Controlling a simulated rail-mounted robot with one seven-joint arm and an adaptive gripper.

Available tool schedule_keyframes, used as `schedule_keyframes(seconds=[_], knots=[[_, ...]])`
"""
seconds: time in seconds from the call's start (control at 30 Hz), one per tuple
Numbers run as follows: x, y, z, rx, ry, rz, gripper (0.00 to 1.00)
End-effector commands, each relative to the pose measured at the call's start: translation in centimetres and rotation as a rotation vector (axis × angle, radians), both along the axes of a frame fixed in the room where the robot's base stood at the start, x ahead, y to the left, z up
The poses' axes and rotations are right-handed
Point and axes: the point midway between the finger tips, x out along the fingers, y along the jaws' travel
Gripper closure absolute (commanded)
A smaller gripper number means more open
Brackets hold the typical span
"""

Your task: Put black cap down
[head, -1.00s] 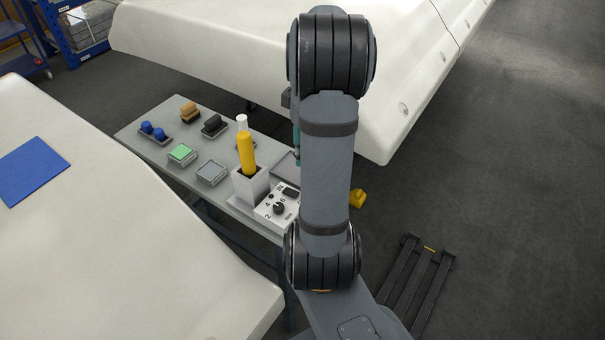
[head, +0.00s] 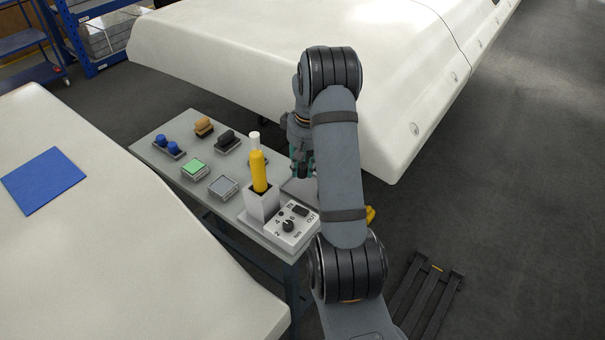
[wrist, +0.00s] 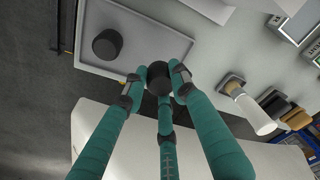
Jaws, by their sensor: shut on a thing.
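My gripper (wrist: 158,82) has three teal fingers, shut on a small black cap (wrist: 157,75). In the wrist view the held cap is near the front edge of a grey tray (wrist: 140,72). Another black cap (wrist: 107,45) stands on the tray, apart from the held one. In the head view my gripper (head: 303,168) is low near the tray (head: 291,190), partly hidden by my arm. Whether the held cap touches anything is unclear.
A yellow cylinder (head: 259,172) stands in a white holder (head: 262,203), left of the tray. A control box (head: 290,227) with a knob is in front. Blue parts (head: 167,146), black parts (head: 228,141) and orange parts (head: 203,127) sit farther left. A large white panel (head: 250,60) is behind.

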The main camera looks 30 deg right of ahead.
Motion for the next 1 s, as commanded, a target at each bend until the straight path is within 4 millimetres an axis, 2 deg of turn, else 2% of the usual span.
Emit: schedule_keyframes(seconds=[0.33, 0.73, 0.77, 1.0], knots=[[0.1, 0.1, -3.9, 0.001, 0.002, 0.000, 0.94], [0.1, 0.0, -4.6, 0.000, 0.000, 0.000, 0.94], [0.2, 0.0, -4.5, 0.000, 0.000, 0.000, 0.72], [0.1, 0.0, -4.4, 0.000, 0.000, 0.000, 0.58]])
